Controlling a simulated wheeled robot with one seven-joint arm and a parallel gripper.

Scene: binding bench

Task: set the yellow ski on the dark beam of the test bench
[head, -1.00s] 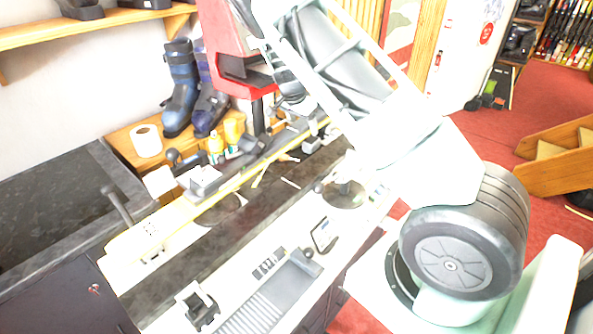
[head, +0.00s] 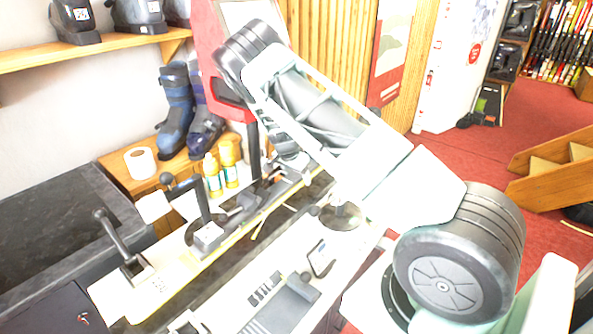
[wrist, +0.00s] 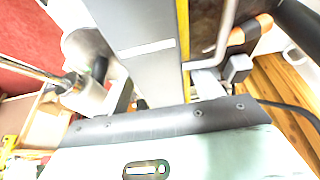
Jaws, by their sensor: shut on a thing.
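In the wrist view, my gripper (wrist: 168,90) is shut, with a long grey slab running away between its fingers. A narrow yellow strip (wrist: 184,40) runs along the slab's right side; I take this to be the yellow ski, seen at a steep angle. Its far end is out of view. In the head view, my arm reaches up and left over the bench, and its raised links hide the gripper. A dark, long strip (head: 222,272), which may be the test bench's beam, runs diagonally between two pale surfaces. I cannot tell whether the ski touches it.
Black levers and clamps (head: 205,225) stand along the pale, yellow-edged bench strip. Yellow bottles (head: 212,175), a paper roll (head: 141,163) and blue ski boots (head: 176,110) stand behind. A dark counter (head: 55,230) lies left. Red floor is open at right.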

